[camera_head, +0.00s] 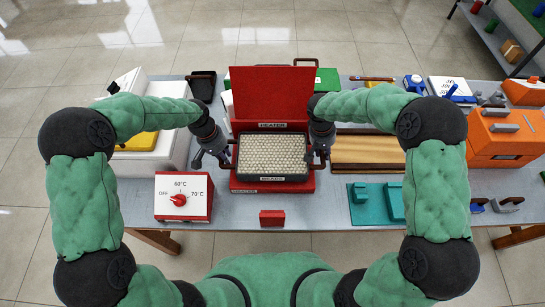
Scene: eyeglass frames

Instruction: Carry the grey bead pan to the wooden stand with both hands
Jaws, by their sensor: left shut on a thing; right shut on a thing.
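The grey bead pan (272,155), full of pale beads and labelled BEADS, is in the middle of the view, over the red heater (248,188). I cannot tell whether it rests on the heater or hangs just above it. My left gripper (230,160) is shut on the pan's left side, and my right gripper (313,160) is shut on its right side. The fingers partly hide the handles. The wooden stand (368,152) lies just right of the pan, partly behind my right arm.
The heater's red lid (270,92) stands open behind the pan. A dial box (184,197) is front left, a small red block (272,218) front centre, a teal holder (376,205) front right. A white box with a yellow item (140,141) stands left, an orange box (506,132) right.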

